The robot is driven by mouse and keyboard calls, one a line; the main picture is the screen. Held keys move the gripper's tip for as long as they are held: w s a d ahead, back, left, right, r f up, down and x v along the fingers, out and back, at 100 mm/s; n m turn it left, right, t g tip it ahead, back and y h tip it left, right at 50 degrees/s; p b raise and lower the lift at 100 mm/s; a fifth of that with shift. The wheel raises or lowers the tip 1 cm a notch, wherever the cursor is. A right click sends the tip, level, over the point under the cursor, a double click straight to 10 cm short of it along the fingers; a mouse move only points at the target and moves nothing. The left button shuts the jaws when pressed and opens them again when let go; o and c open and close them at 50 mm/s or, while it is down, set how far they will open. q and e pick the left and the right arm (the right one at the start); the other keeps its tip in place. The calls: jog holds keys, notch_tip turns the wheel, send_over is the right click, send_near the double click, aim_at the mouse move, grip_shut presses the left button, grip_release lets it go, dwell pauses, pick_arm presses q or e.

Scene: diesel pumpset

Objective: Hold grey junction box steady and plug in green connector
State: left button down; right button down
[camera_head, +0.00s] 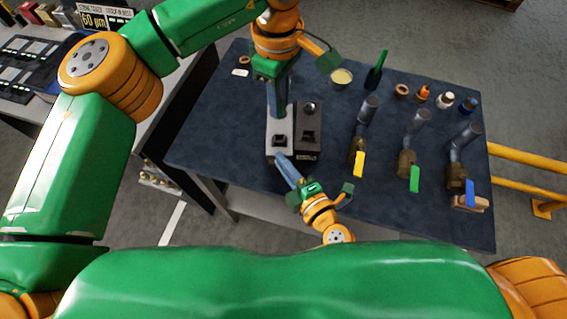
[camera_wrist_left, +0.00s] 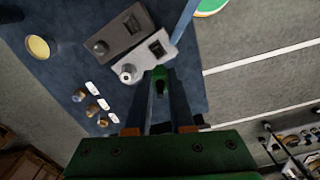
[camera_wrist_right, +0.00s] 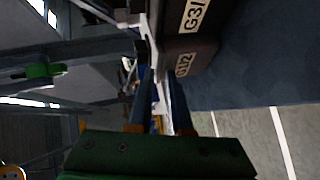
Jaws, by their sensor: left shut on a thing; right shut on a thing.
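The light grey junction box (camera_head: 278,152) stands on the dark blue table top, close beside a darker grey box. In the left wrist view the light grey box (camera_wrist_left: 150,58) has a pale round socket near one end. My left gripper (camera_head: 278,112) reaches down over the box's far end. It is shut on the green connector (camera_wrist_left: 160,80), which is right by the box; I cannot tell whether it touches the socket. My right gripper (camera_head: 281,158) is shut on the near end of the light grey box, whose edge shows in the right wrist view (camera_wrist_right: 153,42).
The darker grey box (camera_head: 308,140) stands to the right. Pipes with yellow (camera_head: 359,164), green (camera_head: 415,179) and blue (camera_head: 470,193) handles stand further right. A round tin (camera_head: 340,78), a green bottle (camera_head: 377,70) and small fittings line the back.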

jog(key=shift+s+f, duration=0.3)
jog(key=shift+f, duration=0.25)
jog(key=c, duration=1.2)
grip_release()
jog(key=shift+o, duration=0.9)
jog(key=shift+w, duration=0.4)
jog(key=shift+r, duration=0.2)
